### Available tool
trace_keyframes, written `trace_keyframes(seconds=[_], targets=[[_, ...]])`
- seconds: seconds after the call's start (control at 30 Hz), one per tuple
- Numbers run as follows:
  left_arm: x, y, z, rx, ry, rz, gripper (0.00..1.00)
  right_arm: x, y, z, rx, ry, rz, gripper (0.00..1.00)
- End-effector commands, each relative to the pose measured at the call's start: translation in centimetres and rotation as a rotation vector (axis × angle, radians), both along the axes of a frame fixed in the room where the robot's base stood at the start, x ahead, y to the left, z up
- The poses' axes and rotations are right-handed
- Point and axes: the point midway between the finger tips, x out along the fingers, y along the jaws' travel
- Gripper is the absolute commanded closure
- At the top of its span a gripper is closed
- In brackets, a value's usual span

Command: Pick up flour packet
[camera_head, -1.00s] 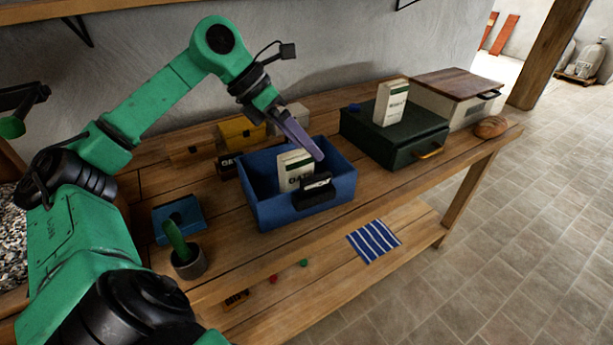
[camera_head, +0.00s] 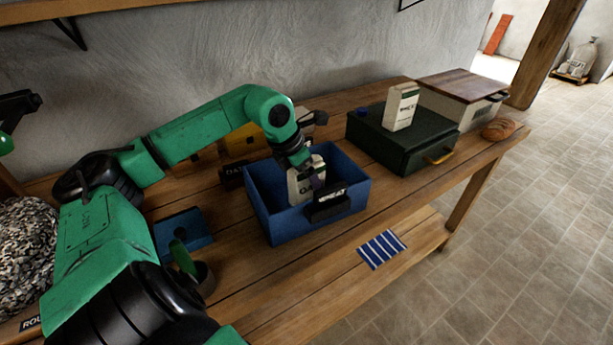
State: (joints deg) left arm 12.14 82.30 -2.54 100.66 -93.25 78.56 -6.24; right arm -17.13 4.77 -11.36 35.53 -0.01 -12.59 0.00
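A white packet with a green band and dark lettering (camera_head: 296,188) stands inside the open blue bin (camera_head: 262,216). A similar white packet (camera_head: 402,110) stands on the green case to the right. The lettering is too small to tell which one is flour. My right gripper (camera_head: 314,180) points down into the bin at the first packet. A purple-grey finger overlaps the packet's right side; the other finger is hidden, so I cannot tell whether it grips. Only a dark and green part of my other arm shows at the left edge.
The green case (camera_head: 381,143) stands right of the bin, then a wooden-lidded box (camera_head: 460,83) and a loaf (camera_head: 500,129). Yellow boxes (camera_head: 243,140) lie behind my arm. A blue object (camera_head: 184,232) and a dark cup (camera_head: 205,279) are left. A striped cloth (camera_head: 382,249) lies on the lower shelf.

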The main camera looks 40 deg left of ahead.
Motion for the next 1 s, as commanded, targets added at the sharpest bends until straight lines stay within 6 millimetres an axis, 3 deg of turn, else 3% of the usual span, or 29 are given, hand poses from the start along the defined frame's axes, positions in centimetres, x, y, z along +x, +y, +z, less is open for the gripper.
trace_keyframes(seconds=[0.03, 0.27, 0.37, 0.53, 0.57, 0.87, 1.0], targets=[[0.3, -0.2, -0.2, -0.005, -0.002, -0.001, 0.00, 0.0, 0.2, 0.7, 0.002, 0.000, 0.000, 0.50], [0.5, -0.2, -1.2, 0.001, -0.001, -0.001, 0.00, 0.0, 0.8, 0.4, 0.011, 0.000, 0.000, 0.50], [0.5, -0.2, -1.2, 0.001, -0.001, -0.001, 0.31, 0.0, 0.8, 0.4, 0.011, 0.000, 0.001, 0.50], [0.5, -0.2, -1.1, 0.000, -0.001, -0.001, 0.96, 0.0, 0.7, 0.4, 0.009, 0.001, 0.001, 0.50], [0.5, -0.2, -1.1, 0.000, -0.001, -0.001, 1.00, 0.0, 0.7, 0.4, 0.009, 0.001, 0.001, 0.50], [0.5, -0.2, -0.8, 0.000, -0.004, -0.001, 1.00, 0.0, 0.3, 0.5, 0.004, 0.001, 0.001, 0.50], [0.6, -0.2, 0.6, 0.000, -0.008, 0.000, 1.00, -0.1, 0.1, 0.7, 0.002, 0.001, 0.000, 0.50]])
